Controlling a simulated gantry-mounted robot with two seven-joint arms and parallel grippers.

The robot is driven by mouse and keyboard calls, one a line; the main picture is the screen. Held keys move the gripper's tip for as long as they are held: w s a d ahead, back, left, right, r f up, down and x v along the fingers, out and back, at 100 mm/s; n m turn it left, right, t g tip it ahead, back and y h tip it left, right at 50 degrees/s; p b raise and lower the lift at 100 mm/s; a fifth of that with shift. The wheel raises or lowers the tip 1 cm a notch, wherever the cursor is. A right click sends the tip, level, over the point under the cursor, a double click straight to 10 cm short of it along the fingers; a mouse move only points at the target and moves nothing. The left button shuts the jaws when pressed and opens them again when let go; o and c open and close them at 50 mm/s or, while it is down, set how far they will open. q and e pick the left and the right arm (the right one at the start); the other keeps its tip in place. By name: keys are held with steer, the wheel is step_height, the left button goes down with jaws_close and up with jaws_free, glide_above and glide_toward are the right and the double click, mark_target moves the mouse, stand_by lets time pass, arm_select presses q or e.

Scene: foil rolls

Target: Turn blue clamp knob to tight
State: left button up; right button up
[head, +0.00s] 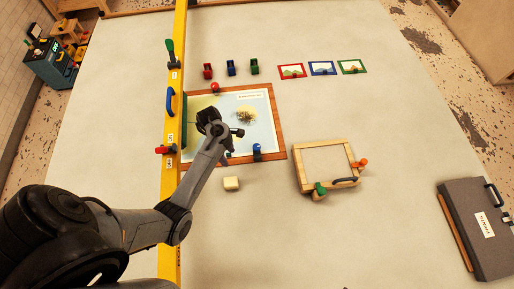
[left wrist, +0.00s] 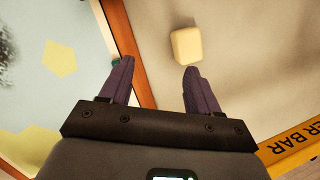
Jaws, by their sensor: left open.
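A blue clamp (head: 257,152) with a rounded knob sits on the lower wooden edge of the framed picture board (head: 280,128) in the head view. Whether its knob is tight cannot be told. My left gripper (head: 226,157) is over the lower edge of the board, left of the blue clamp and apart from it. In the left wrist view my left gripper (left wrist: 157,68) is open, with nothing between its purple fingers. A small green-blue part (left wrist: 115,62) shows behind one finger, mostly hidden. My right gripper is not in view.
A cream block (head: 231,183) lies just below the board. A red knob (head: 215,87) is at the board's top edge. A yellow bar (head: 172,190) stands at the left. A small wooden frame (head: 299,170) with clamps lies at the right.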

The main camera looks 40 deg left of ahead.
arm_select(q)
steer(key=t+b, duration=0.2)
steer(key=b, duration=0.1)
glide_toward(257, 147)
steer(key=s+a+r, duration=0.1)
steer(key=shift+h, duration=0.3)
steer(key=b+x, duration=0.1)
steer(key=x, duration=0.2)
steer(key=b+x, duration=0.1)
steer(key=x, duration=0.2)
steer(key=w+b+x, duration=0.1)
steer(key=x, duration=0.3)
steer(key=shift+a, duration=0.15)
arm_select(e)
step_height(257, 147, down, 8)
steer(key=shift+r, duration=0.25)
arm_select(q)
steer(key=shift+s, duration=0.1)
steer(key=shift+r, duration=0.1)
steer(key=c, duration=1)
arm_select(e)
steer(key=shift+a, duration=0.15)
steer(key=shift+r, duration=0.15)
